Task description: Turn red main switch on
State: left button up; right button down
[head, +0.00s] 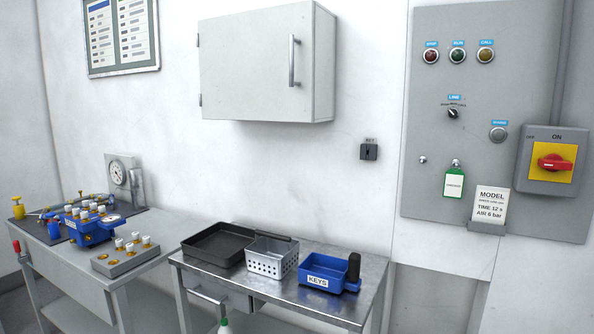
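The red main switch (554,163) is a red rotary handle on a yellow plate, set in a grey box at the right edge of the control panel. The red handle lies roughly horizontal. I cannot tell from its angle alone which setting it is in. Neither of my grippers shows in the head view, and nothing touches the handle.
The grey control panel (425,190) carries lamps, a line selector and a green tag. A model sign (491,203) stands left of the switch. A metal table (345,303) holds a black tray, a perforated basket and a blue keys bin (312,282). A wall cabinet (255,70) hangs above.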

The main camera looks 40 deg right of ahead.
aim_at(552, 162)
jog(key=z, duration=2.55)
jog(key=i+l+u, duration=0.15)
jog(key=i+l, duration=0.8)
